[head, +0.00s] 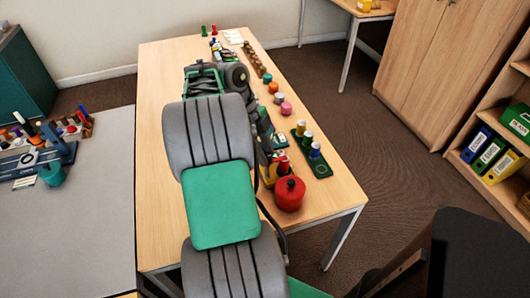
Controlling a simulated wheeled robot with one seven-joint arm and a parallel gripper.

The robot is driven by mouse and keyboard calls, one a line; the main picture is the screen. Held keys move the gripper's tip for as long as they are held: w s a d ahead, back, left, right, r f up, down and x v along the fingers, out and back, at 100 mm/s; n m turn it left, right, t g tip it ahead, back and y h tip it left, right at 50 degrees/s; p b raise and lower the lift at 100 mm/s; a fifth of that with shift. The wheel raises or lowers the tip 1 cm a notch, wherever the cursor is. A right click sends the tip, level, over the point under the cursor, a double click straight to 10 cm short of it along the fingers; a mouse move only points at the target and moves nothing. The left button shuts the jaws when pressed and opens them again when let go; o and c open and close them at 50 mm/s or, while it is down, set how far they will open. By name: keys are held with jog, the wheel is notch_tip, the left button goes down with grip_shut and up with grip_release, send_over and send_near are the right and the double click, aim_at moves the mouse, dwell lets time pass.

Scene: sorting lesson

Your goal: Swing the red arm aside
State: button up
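I cannot make out a red arm for certain. A small red and yellow piece (279,164) shows on the table, partly hidden behind my own grey and green arm, and I cannot tell whether it belongs to the red arm. A round red lidded pot (289,194) stands at the near right part of the table, just right of my arm. My arm covers the middle of the table. I cannot make out any gripper fingers; my gripper seems hidden behind my arm's links.
The wooden table (162,130) is bare along its left side. A green tray (318,165) with several coloured pegs stands near its right edge. Teal, orange, grey and pink pieces (286,108) line the right side beyond it. A grey table (85,225) holds more items.

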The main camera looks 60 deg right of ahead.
grip_shut()
jog(key=shift+n, duration=0.3)
jog(key=shift+a+f+n+h+b, duration=0.1)
jog(key=shift+n+h+b, duration=0.5)
jog(key=shift+n+b, duration=0.55)
jog(key=n+h+b, duration=0.1)
jog(key=n, duration=0.3)
jog(key=shift+a+t+b, duration=0.1)
jog(key=shift+t+b, duration=0.3)
jog(key=n+b, duration=0.1)
jog(key=n, duration=0.1)
jog(key=n+t+h+b, duration=0.1)
jog(key=n, duration=0.2)
jog(key=shift+s+a+h+b, duration=0.1)
jog(key=shift+s+h+b, duration=0.05)
jog(key=shift+h+b, duration=0.2)
jog(key=n+t+b, duration=0.1)
jog(key=n, duration=0.2)
jog(key=n+t+b, duration=0.1)
jog(key=n+b, duration=0.1)
jog(key=n, duration=0.1)
jog(key=shift+s+t+h, duration=0.15)
jog(key=shift+t+h, duration=0.15)
jog(key=shift+h, duration=0.05)
